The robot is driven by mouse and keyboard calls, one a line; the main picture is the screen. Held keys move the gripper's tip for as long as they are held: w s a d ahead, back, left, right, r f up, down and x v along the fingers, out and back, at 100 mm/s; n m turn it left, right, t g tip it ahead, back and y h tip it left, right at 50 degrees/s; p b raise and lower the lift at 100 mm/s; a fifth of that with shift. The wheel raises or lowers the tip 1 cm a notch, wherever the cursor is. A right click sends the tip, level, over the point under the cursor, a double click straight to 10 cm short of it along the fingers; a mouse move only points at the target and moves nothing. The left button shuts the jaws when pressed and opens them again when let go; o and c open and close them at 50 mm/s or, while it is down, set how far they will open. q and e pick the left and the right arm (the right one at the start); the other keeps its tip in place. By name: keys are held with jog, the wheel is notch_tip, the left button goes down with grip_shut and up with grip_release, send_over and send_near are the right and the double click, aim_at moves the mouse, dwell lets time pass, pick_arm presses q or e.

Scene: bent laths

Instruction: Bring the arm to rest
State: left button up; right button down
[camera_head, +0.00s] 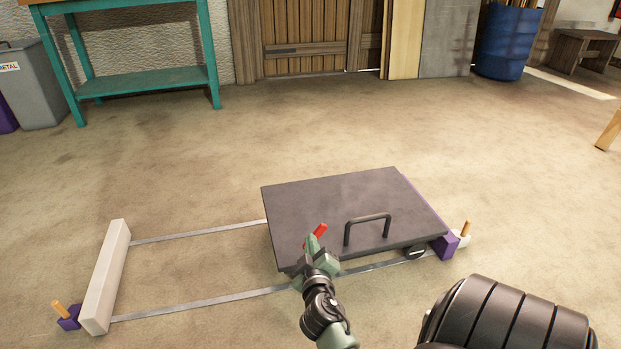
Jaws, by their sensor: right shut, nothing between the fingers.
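My right arm (324,306) comes in from the bottom middle. Its gripper (318,238) is shut with nothing between the fingers and shows a red part at its tip. It lies over the front left part of a dark flat panel (330,195) with a black handle (367,222) on top. The gripper is left of the handle and apart from it; whether it touches the panel I cannot tell. My left gripper is not in view.
Two thin metal strips (200,304) run along the floor from the panel to a white block (108,275) at left. Purple pieces with wooden pegs sit at the left (68,318) and right (446,246) ends. A teal table (150,80) stands behind. The floor between is clear.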

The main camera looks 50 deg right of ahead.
jog(key=shift+s+a, duration=0.2)
dwell(0.5)
